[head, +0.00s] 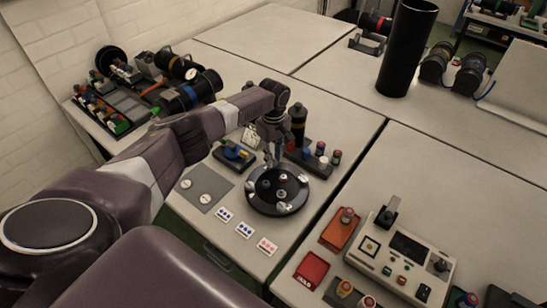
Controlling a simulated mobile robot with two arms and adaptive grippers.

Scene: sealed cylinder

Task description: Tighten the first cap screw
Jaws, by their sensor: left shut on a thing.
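A round black flanged part (277,208) lies on the grey table, with several small light and red screw heads on its top. Which of these is the first cap screw, I cannot tell. My left gripper (272,160) reaches in from the left and points down over the far side of the round part. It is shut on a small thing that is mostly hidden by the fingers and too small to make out. Whether that thing touches a screw, I cannot tell. My right gripper is not in view.
Behind the gripper stand a black bottle (298,118) and a dark rack (312,163) with coloured-topped pieces. A control box (402,258) stands right. A tall black cylinder (406,50) stands behind.

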